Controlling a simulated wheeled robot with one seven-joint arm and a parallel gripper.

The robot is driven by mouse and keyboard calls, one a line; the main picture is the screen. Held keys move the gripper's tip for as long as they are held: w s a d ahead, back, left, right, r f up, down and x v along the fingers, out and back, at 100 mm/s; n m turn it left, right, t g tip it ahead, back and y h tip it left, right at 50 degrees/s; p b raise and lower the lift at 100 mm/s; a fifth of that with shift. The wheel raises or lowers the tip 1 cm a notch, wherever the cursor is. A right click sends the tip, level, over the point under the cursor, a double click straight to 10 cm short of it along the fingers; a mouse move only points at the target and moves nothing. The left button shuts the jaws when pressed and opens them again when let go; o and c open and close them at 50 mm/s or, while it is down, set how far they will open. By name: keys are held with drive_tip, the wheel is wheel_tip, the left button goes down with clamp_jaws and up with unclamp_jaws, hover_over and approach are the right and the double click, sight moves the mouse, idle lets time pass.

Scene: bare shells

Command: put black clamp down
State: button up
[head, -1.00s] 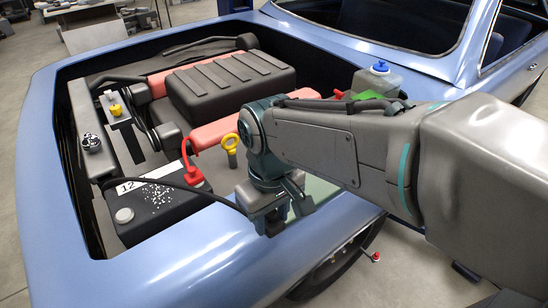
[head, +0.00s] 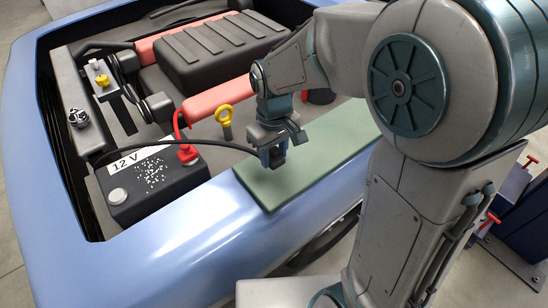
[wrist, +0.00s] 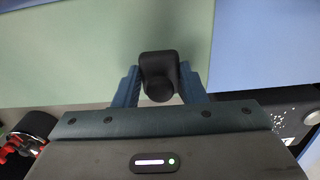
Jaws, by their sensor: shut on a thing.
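The black clamp (wrist: 158,72) shows in the wrist view between the two blue fingers of my gripper (wrist: 161,88), which is shut on it. In the head view my gripper (head: 273,157) points down above the left part of a green mat (head: 330,160) on the car's fender. The clamp is mostly hidden by the fingers there. A black cable (head: 205,143) runs from the battery side to the gripper. I cannot tell whether the clamp touches the mat.
A 12 V battery (head: 150,188) stands left of the gripper, with a red clamp (head: 187,154) on it. A yellow-ringed dipstick (head: 225,115) stands close behind the gripper. The black engine cover (head: 215,50) lies further back. The mat's right part is clear.

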sight(274, 163)
drive_tip(key=shift+w+f, duration=0.15)
drive_tip(key=shift+w, duration=0.15)
drive_tip(key=shift+d+f, duration=0.1)
drive_tip(key=shift+f, duration=1.95)
drive_tip(key=shift+f, duration=0.1)
drive_tip(key=shift+f, duration=0.15)
drive_tip(key=o, duration=1)
